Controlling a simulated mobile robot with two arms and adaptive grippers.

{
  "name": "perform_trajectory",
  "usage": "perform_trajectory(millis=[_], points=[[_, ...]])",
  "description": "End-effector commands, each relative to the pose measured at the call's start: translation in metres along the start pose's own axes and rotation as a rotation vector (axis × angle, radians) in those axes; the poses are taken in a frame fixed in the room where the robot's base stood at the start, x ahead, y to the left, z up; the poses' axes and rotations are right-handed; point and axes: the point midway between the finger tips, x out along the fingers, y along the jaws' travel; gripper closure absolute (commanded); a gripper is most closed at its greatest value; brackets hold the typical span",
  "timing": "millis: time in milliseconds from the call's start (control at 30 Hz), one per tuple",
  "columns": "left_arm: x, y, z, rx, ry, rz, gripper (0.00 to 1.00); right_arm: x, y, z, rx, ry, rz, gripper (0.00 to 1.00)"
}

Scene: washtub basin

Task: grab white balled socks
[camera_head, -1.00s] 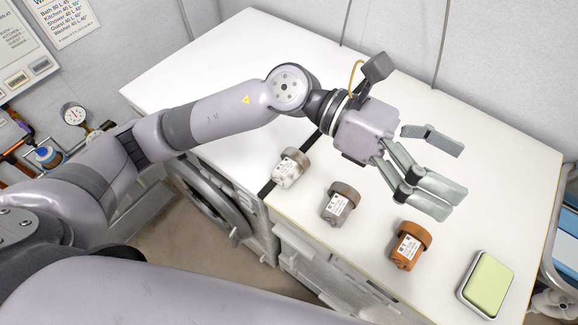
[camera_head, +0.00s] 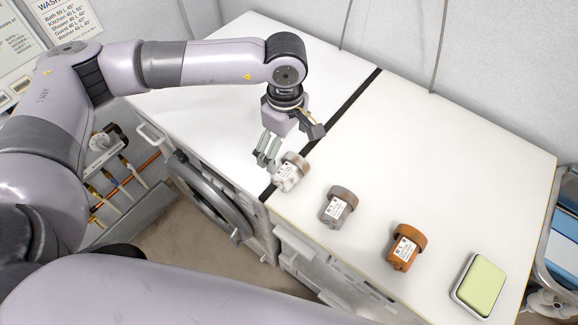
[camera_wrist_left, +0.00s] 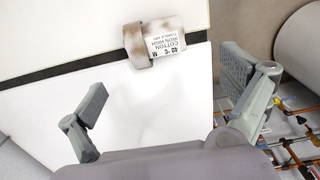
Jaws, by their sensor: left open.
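The white balled socks (camera_head: 287,176) lie near the front edge of the white worktop, beside the black seam. They have a brownish band and a white label facing up. In the left wrist view the socks (camera_wrist_left: 153,43) lie across the dark seam, beyond the fingers, with the label reading cotton. My left gripper (camera_head: 283,148) points down just behind and above the socks, its fingers apart. In the left wrist view the open fingers (camera_wrist_left: 165,95) have nothing between them. Whether a finger touches the socks is not clear in the head view. My right gripper is not in view.
Grey balled socks (camera_head: 337,205) and orange balled socks (camera_head: 404,247) lie to the right along the front edge. A green pad in a white tray (camera_head: 480,285) lies at the far right corner. A washer door (camera_head: 212,200) stands below. The rear worktop is clear.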

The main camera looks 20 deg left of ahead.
Motion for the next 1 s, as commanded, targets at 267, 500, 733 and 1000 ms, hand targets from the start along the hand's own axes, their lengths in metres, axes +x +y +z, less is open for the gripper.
perform_trajectory(millis=[267, 500, 733, 1000], points=[[0.043, 0.000, 0.001, 0.000, -0.002, -0.001, 0.03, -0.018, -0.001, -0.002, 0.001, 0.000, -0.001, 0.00], [0.059, 0.002, 0.003, 0.000, -0.002, -0.004, 0.03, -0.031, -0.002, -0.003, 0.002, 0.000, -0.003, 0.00], [0.093, 0.005, 0.004, -0.001, -0.002, -0.003, 0.03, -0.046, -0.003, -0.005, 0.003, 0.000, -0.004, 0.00], [0.101, 0.006, 0.004, 0.000, -0.002, 0.000, 0.03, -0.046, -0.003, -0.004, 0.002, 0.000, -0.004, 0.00]])
